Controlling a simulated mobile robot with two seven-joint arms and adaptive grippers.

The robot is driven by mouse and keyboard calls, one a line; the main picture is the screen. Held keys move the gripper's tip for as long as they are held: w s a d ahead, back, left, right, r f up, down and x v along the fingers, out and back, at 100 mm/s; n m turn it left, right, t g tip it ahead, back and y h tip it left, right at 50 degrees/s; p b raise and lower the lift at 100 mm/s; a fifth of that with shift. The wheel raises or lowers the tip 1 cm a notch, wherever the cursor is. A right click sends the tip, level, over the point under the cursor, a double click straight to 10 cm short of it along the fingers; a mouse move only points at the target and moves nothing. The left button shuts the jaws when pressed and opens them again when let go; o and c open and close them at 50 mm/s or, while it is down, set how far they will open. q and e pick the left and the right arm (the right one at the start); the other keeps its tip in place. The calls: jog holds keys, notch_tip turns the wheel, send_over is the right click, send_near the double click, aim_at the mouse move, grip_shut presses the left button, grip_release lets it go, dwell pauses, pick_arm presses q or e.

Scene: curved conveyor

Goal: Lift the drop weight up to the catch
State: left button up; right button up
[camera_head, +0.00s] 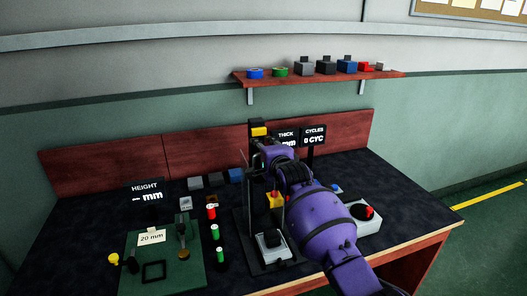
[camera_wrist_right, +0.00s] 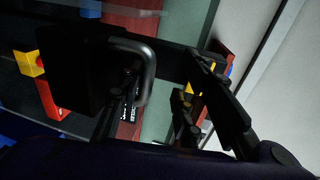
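The drop stand (camera_head: 249,212) is a dark upright on the bench, with a yellow and black block (camera_head: 259,131) at its top. My right gripper (camera_head: 268,158) is beside the upper part of the stand, below that block. In the right wrist view, a dark block (camera_wrist_right: 75,70) with a curved grey handle (camera_wrist_right: 146,72) is close to the camera; it looks like the drop weight. The fingers of my right gripper (camera_wrist_right: 165,92) are spread, with the handle near the left finger. Contact is unclear. In the head view the weight is mostly hidden by my gripper. My left gripper is not in view.
A yellow block (camera_head: 275,201) and a light pad (camera_head: 272,244) are low on the stand. A grey box with a red button (camera_head: 366,212) stands right of it. A green mat (camera_head: 150,270) and several small parts lie left. A shelf (camera_head: 320,78) hangs behind.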

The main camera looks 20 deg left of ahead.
jog(key=shift+r, duration=0.2)
jog(key=shift+s+d, duration=0.25)
jog(key=shift+s, duration=0.25)
jog(key=v, duration=1.1)
jog(key=shift+f, duration=0.15)
